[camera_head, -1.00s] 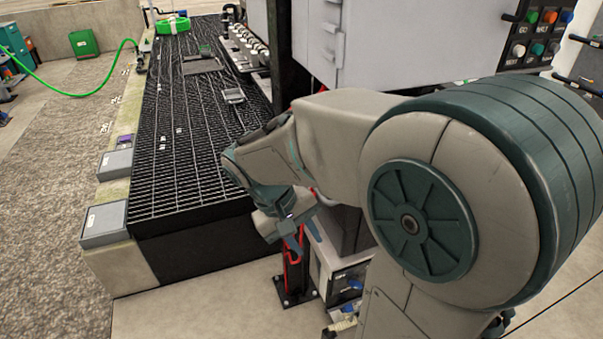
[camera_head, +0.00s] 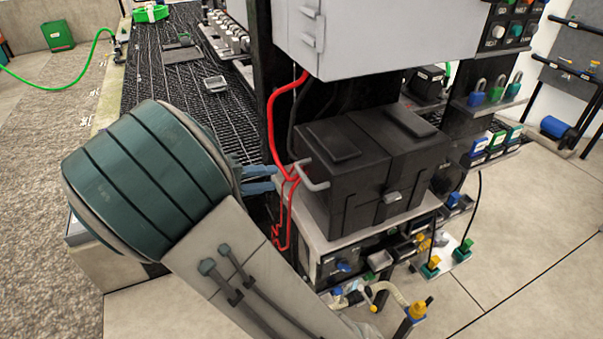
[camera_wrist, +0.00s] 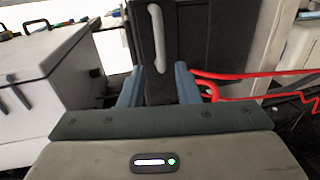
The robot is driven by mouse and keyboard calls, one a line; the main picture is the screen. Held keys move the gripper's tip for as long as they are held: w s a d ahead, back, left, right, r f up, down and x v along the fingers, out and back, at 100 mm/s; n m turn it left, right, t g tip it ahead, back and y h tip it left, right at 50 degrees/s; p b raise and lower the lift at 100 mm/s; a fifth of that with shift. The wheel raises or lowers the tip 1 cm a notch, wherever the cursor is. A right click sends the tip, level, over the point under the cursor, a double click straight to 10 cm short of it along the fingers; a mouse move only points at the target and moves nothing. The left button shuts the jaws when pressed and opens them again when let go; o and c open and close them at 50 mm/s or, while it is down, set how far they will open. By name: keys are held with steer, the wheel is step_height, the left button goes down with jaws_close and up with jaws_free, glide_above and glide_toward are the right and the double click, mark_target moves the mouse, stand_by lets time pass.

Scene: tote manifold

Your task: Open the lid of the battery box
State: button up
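The black battery box (camera_head: 345,190) stands on a light shelf in the head view, with its lid (camera_head: 375,135) down. A grey handle (camera_head: 313,176) sticks out of its left side and a small grey latch (camera_head: 391,198) sits on its front. My gripper (camera_head: 270,179) is left of the box, its blue fingers pointing at the side handle and apart from it. In the wrist view my gripper (camera_wrist: 158,72) is open and empty. The handle (camera_wrist: 157,38) shows upright ahead, between the lines of the two fingers, on the dark box side (camera_wrist: 182,30).
Red cables (camera_head: 276,125) run down left of the box, close to my fingers; they also show in the wrist view (camera_wrist: 245,76). A grey cabinet (camera_head: 370,35) hangs above and behind the box. Padlocks (camera_head: 495,90) sit on a shelf at right. Open floor (camera_head: 510,260) lies at front right.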

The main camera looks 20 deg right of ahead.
mark_target(300, 175)
steer(key=x, duration=0.9)
steer(key=shift+d, duration=0.1)
jaws_close()
